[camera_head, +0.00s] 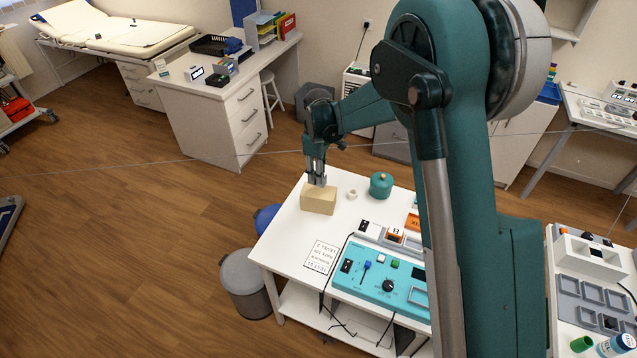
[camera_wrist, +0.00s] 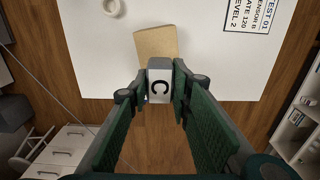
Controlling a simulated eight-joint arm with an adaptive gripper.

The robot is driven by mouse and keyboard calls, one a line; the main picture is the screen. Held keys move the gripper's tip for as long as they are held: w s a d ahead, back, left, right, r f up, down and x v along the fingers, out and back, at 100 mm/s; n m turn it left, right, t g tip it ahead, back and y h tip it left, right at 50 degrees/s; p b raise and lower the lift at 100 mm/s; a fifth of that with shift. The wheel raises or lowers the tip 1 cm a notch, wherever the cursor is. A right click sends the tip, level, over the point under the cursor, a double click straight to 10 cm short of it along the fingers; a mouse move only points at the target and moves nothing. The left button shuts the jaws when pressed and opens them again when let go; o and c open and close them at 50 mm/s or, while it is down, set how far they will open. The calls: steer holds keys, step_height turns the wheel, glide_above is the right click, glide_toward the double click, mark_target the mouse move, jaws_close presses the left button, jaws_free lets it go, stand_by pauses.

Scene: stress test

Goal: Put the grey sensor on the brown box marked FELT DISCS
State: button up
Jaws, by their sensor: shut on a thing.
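My gripper (camera_head: 316,176) points down over the white table's far left part and is shut on a grey sensor. I cannot tell whether the sensor touches the box top. No marking on the box is readable.
On the white table (camera_head: 285,238) are a white ring (camera_head: 352,194), a teal round pot (camera_head: 381,185), a printed card (camera_head: 321,257) and a teal control panel (camera_head: 376,282) with cables. A grey bin (camera_head: 246,285) stands on the floor beside it. The table around the box's left side is clear.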

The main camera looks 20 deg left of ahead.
steer(key=shift+f, duration=0.1)
steer(key=shift+f, duration=1.75)
steer(key=shift+f, duration=0.15)
steer(key=o, duration=0.9)
step_height(320, 180, up, 12)
steer(key=shift+r, duration=0.15)
steer(key=shift+d+r, duration=0.1)
